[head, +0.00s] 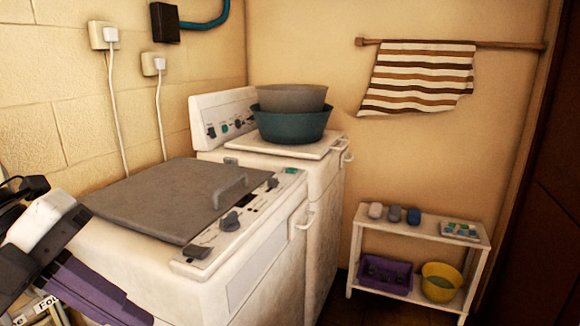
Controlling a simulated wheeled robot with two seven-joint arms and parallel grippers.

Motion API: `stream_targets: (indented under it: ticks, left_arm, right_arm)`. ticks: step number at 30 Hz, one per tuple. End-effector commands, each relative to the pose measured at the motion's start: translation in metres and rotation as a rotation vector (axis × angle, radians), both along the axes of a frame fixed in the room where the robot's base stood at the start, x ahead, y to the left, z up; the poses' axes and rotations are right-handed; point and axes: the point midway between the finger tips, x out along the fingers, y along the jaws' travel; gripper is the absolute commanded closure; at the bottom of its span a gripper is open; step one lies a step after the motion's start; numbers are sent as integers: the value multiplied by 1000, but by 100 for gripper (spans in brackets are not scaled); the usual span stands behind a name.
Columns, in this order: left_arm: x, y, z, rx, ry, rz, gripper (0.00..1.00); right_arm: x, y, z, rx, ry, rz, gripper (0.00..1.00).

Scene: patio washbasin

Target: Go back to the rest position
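Part of my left arm, with white, black and purple-grey pieces, comes in at the lower left edge. Its end, which seems to be my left gripper (97,292), is in front of the near white washing machine (240,275). I cannot make out the fingertips clearly, nor whether they are open or shut. I see no object clearly held. My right gripper is not in view.
A grey lid (165,198) covers the near machine's top. A grey basin (290,97) sits in a teal basin (292,125) on the far machine (325,165). A white shelf (480,265) and a hanging striped towel (418,78) are at the right. A printed item (45,305) shows lower left.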

Motion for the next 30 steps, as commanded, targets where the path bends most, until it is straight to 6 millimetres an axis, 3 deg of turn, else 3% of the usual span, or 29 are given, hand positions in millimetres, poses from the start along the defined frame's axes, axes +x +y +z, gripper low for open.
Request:
stream_targets:
  ticks: [4,8,11,16,20,23,27,30]
  left_arm:
    - [34,17,-8,-330,-17,203,100]
    - [65,49,-27,-587,-36,437,100]
    - [84,80,-55,-746,-38,643,100]
    - [93,129,-136,-935,5,1034,100]
    - [77,149,-219,-1004,92,1344,100]
    - [51,145,-289,-1013,201,1574,100]
    - [2,108,-375,-970,402,1838,100]
    - [-32,67,-420,-918,555,1969,100]
  right_arm:
    - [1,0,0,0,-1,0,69]
    - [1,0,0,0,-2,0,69]
    - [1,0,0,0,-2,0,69]
    - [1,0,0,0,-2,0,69]
    - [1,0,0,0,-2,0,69]
    - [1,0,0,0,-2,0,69]
    - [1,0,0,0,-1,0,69]
    - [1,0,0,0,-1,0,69]
